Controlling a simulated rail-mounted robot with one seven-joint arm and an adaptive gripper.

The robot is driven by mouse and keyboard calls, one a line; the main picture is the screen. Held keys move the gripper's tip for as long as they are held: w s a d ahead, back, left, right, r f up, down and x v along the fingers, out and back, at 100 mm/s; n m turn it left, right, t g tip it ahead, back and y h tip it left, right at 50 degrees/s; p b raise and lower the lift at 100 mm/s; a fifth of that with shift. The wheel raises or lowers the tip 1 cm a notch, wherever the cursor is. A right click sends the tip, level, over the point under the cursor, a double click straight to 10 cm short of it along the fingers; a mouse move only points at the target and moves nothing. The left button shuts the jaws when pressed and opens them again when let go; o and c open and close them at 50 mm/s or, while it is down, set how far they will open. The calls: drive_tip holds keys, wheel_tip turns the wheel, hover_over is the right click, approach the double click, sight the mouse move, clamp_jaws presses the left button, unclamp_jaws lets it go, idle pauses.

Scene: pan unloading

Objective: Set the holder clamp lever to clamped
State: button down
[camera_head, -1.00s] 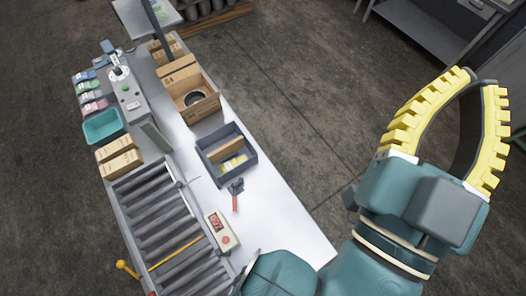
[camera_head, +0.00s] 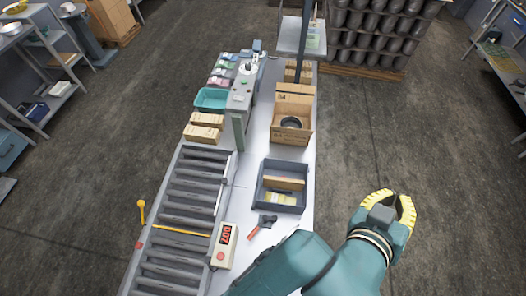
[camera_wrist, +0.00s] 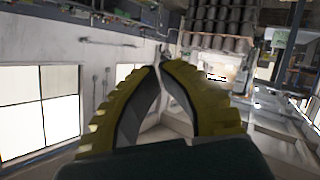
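My gripper (camera_head: 389,197) is out over the floor to the right of the workbench, well apart from everything on it. Its yellow ribbed fingers bow around a gap and come together at the tips in the wrist view (camera_wrist: 160,68), with nothing held. Which part is the holder clamp lever I cannot tell for sure. A yellow-knobbed lever (camera_head: 141,208) stands at the left side of the roller conveyor. A red-handled tool or lever (camera_head: 262,227) is on the bench below the grey bin. A grey device (camera_head: 242,92) with a white top stands at the back.
The bench holds a grey bin (camera_head: 263,199), an open cardboard box (camera_head: 293,90), a teal tray (camera_head: 211,99), small cartons (camera_head: 203,133) and a red-display unit (camera_head: 223,246). A dark post (camera_head: 305,40) rises at the back. Floor right of the bench is clear.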

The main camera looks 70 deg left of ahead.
drive_tip(key=s+a+f+n+g+b, duration=0.1)
drive_tip(key=s+a+f+n+g, duration=0.3)
drive_tip(key=f, duration=0.5)
drive_tip(key=s+a+f+n+g+b, duration=0.1)
drive_tip(key=s+a+f+n+g, duration=0.3)
drive_tip(key=f, duration=0.5)
drive_tip(key=s+a+f+n+g, duration=0.2)
drive_tip(key=s+a+f, duration=0.35)
drive_tip(key=f, duration=0.35)
drive_tip(key=s+f+n+g+h+b, duration=0.1)
drive_tip(key=s+f+n+g, duration=0.3)
drive_tip(key=s+f, duration=0.4)
drive_tip(key=s+g+h, duration=0.1)
drive_tip(key=s, duration=0.2)
drive_tip(key=shift+f+n, duration=0.35)
drive_tip(key=shift+n, duration=0.05)
drive_tip(key=x, duration=1)
